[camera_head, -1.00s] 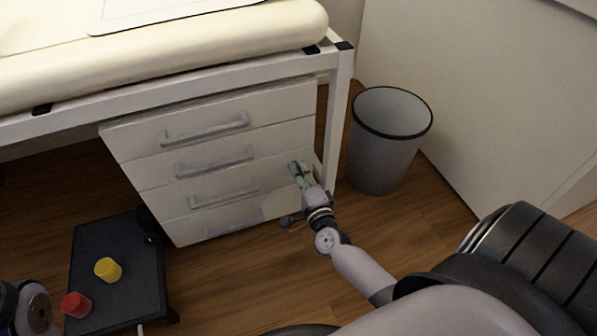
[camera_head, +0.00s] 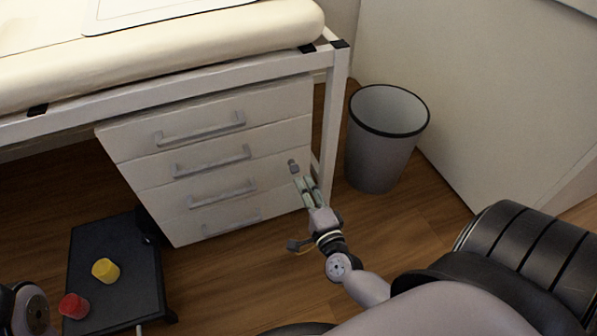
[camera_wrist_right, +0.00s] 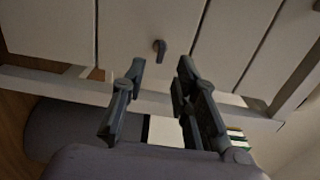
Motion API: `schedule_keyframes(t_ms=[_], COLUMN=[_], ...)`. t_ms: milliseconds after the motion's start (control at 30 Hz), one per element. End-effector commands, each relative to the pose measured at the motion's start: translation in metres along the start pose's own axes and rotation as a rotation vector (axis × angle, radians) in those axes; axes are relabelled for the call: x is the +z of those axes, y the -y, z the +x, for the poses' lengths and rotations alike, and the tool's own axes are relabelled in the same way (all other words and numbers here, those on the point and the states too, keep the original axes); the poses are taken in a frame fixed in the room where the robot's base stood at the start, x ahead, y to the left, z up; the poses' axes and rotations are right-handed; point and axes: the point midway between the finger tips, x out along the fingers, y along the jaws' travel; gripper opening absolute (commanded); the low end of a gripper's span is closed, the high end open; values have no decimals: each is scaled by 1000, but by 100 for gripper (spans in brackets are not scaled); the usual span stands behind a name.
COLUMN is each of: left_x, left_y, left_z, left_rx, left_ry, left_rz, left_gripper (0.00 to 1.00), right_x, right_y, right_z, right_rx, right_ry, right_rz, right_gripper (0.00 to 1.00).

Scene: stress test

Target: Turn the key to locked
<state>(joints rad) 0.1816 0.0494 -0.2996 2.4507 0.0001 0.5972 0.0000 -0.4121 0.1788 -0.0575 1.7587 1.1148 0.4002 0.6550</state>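The key (camera_head: 293,166) is a small grey piece sticking out of the right side of the white drawer cabinet's front (camera_head: 232,103). In the right wrist view the dark key (camera_wrist_right: 160,48) shows beyond the fingertips, roughly centred between them. I cannot tell from its angle whether it stands at locked. My right gripper (camera_head: 307,185) is just below and in front of the key, apart from it. In the right wrist view the right gripper (camera_wrist_right: 160,66) is open, its fingers spread with nothing between them. My left gripper is out of view; only part of that arm shows at the lower left.
A grey waste bin (camera_head: 376,150) stands right of the cabinet, beyond the white table leg (camera_head: 331,125). A black platform (camera_head: 133,262) with a yellow cup (camera_head: 106,271) and a red cup (camera_head: 74,306) is on the floor at left. Wooden floor lies free before the cabinet.

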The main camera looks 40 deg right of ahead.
Motion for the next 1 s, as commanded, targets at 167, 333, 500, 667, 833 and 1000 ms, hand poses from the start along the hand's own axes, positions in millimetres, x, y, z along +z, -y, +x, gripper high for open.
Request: schedule_keyframes(t_ms=[167,333,500,667,833,1000], left_x=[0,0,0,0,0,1], left_y=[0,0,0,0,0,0], left_z=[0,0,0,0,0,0], left_rx=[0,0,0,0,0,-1], left_ry=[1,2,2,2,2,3], left_rz=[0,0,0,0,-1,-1], left_gripper=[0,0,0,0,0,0], right_x=[0,0,0,0,0,1], right_y=[0,0,1,0,0,4], right_z=[-34,-50,-54,-53,-53,-52], right_rx=[1,0,-2,-1,-1,-9], right_ry=[1,0,0,0,0,1], right_rz=[-1,-1,0,0,0,-6], right_gripper=[28,28,28,28,28,28])
